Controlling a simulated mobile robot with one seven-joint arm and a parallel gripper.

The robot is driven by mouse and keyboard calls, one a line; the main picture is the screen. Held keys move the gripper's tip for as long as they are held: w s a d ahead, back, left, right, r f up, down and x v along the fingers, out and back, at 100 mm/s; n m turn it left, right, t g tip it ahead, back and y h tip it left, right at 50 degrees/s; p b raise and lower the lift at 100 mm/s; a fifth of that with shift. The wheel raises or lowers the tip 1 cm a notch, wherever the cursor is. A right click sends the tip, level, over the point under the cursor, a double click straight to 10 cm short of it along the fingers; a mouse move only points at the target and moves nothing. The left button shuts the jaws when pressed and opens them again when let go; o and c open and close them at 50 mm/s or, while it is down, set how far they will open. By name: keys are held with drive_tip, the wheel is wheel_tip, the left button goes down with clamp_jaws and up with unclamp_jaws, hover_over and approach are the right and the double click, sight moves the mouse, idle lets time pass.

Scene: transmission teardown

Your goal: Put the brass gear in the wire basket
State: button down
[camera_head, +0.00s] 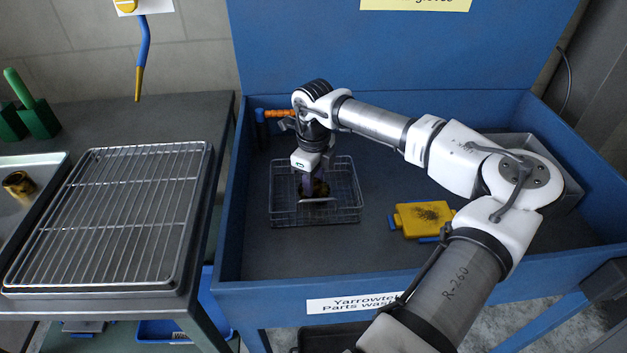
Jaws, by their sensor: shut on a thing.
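The wire basket (345,211) stands on the floor of the blue parts washer. My gripper (312,190) points down inside the basket and is shut on a dark, brass-coloured piece (322,188), which looks like the brass gear. The piece is low within the basket walls; my fingers and the basket wires hide much of it. I cannot tell whether it touches the basket floor. Another brass-coloured round part (18,183) lies in the metal tray at the far left.
An orange-tipped hose (278,113) is behind the basket. A wire rack (115,215) covers much of the left bench.

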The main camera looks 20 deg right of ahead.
drive_tip(key=shift+f, duration=0.45)
drive_tip(key=shift+f, duration=0.15)
drive_tip(key=c, duration=0.9)
unclamp_jaws()
drive_tip(key=shift+c, duration=0.2)
wheel_tip(320, 180, up, 12)
drive_tip(key=b, duration=0.1)
